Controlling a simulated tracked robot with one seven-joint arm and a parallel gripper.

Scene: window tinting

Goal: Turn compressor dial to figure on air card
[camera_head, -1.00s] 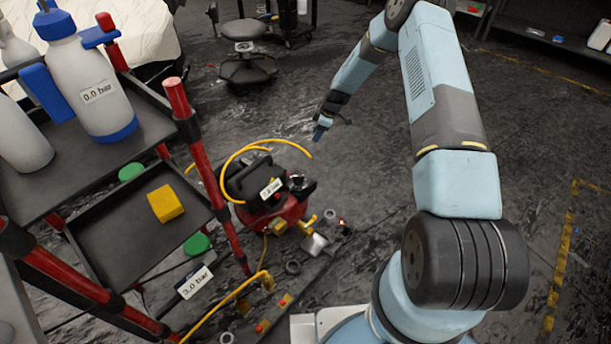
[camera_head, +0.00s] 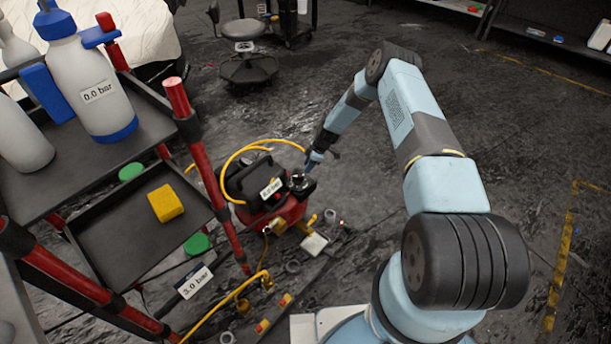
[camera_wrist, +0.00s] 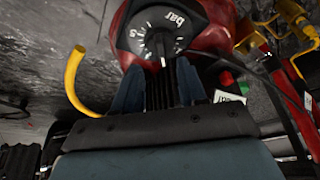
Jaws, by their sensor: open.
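The red and black compressor (camera_head: 268,192) stands on the floor right of the cart. Its dial (camera_wrist: 160,42) shows in the wrist view as a black face with white marks, a "5" and "bar", with a pale pointer near the fingertips. My gripper (camera_wrist: 158,85) is open, with its two blue fingers on either side below the dial's pointer; I cannot tell if they touch it. In the head view my gripper (camera_head: 310,168) is at the compressor's top right. The air card (camera_head: 195,282) hangs at the cart's lower shelf and reads 3.0 bar. A small label (camera_head: 271,188) on the compressor is hard to read.
The red-posted cart (camera_head: 205,180) holds a spray bottle (camera_head: 90,75) labelled 0.0 bar and a yellow block (camera_head: 165,203). A yellow hose (camera_head: 228,175) loops beside the compressor. Small parts lie in front of it.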

